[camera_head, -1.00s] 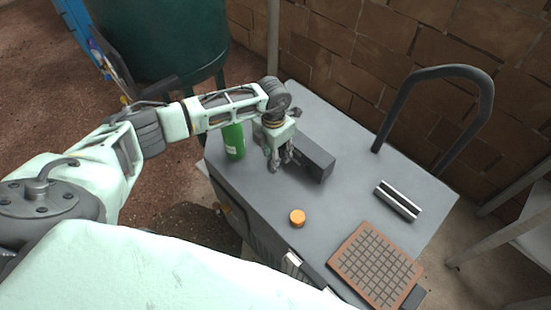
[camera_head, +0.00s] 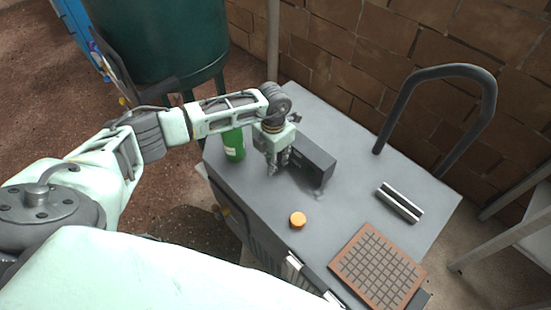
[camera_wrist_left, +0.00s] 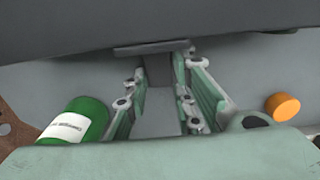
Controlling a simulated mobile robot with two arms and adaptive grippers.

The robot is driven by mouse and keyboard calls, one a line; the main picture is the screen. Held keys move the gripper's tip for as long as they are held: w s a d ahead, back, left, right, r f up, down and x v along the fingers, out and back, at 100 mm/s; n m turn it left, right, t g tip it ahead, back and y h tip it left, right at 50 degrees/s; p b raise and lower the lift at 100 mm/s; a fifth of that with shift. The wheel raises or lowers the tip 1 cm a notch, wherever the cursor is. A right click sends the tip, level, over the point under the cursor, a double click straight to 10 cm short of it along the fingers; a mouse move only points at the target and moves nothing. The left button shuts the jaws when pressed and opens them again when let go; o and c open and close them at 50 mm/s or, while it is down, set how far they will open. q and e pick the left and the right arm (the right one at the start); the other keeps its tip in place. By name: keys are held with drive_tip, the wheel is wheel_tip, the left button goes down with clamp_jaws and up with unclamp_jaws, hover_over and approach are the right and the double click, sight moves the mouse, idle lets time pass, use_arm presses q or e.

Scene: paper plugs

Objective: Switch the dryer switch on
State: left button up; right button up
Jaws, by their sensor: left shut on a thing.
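The dark grey box (camera_head: 318,160), which looks like the dryer, lies on the grey cart top. It also fills the top of the left wrist view (camera_wrist_left: 80,30). My left gripper (camera_head: 279,168) points down at the box's near side. In the left wrist view its fingers (camera_wrist_left: 164,78) are shut on a small dark grey piece (camera_wrist_left: 162,68) at the box's edge, which looks like the switch. The fingers hide part of this piece, and I cannot tell its on or off position. My right gripper is not in view.
An orange cap (camera_head: 297,219), a brown grid tile (camera_head: 375,265) and a black-and-white striped block (camera_head: 400,203) are on the cart top (camera_head: 345,215). A dark handle (camera_head: 485,110) rises at the right.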

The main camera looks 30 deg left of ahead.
use_arm(q)
drive_tip(key=shift+r, duration=0.2)
idle(0.3)
drive_tip(key=shift+w+r+p, duration=0.2)
drive_tip(key=shift+r+p, duration=1)
drive_tip(key=shift+r, duration=0.65)
drive_tip(key=shift+r+p, duration=0.35)
drive_tip(key=shift+p, duration=0.2)
drive_tip(key=shift+s+r, duration=0.1)
drive_tip(key=shift+r, duration=0.25)
drive_tip(key=shift+p, duration=0.3)
drive_tip(key=o, duration=0.8)
drive_tip(key=shift+s, duration=0.1)
